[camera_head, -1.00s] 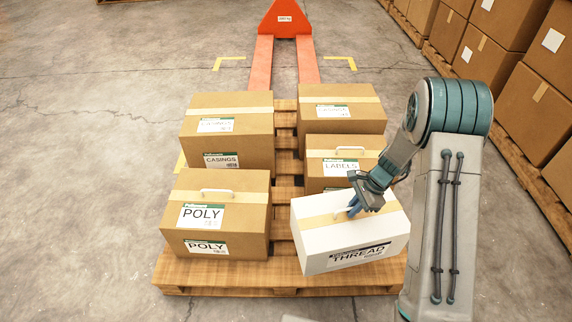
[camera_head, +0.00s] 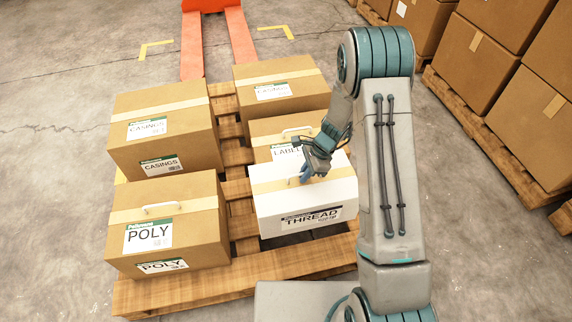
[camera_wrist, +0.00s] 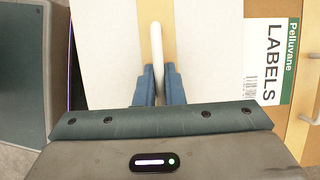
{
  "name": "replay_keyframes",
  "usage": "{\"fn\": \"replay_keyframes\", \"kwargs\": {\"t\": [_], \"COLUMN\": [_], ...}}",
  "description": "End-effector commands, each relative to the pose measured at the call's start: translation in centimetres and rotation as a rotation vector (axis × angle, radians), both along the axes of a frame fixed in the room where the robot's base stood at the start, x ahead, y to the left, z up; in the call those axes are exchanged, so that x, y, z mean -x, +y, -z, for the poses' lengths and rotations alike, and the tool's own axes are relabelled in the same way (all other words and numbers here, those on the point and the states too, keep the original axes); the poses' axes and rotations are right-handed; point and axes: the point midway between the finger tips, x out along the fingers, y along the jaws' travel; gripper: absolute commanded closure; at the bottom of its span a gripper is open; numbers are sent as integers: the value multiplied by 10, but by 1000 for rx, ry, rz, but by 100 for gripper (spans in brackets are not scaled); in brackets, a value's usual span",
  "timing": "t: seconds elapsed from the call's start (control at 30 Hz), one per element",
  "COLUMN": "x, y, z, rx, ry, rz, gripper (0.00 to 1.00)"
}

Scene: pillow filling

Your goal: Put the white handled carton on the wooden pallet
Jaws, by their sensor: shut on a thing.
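The white handled carton (camera_head: 278,212), marked THREAD, is over the front right part of the wooden pallet (camera_head: 245,277), in front of the brown LABELS carton (camera_head: 272,136). It looks nearly level; whether its underside touches the slats I cannot tell. My gripper (camera_head: 306,176) is above its top, shut on the white handle. In the wrist view the blue fingers (camera_wrist: 158,88) close on either side of the handle (camera_wrist: 157,45). The LABELS carton's label shows close beside the white top on the right there.
Brown POLY (camera_head: 135,262) and CASINGS (camera_head: 150,140) cartons stand on the pallet's left side, and another brown carton (camera_head: 300,104) stands at the back right. Orange forks (camera_head: 240,42) lie behind. Stacked brown boxes (camera_head: 490,60) stand at the right.

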Motion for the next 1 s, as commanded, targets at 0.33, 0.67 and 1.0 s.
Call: {"fn": "replay_keyframes", "kwargs": {"t": [0.33, 0.67, 1.0], "x": [33, 59, 63], "y": [49, 89, 93], "z": [38, 64, 86], "rx": [-2, -1, -1], "ry": [0, -1, 1], "rz": [-5, -4, -1], "gripper": [100, 100, 100]}}
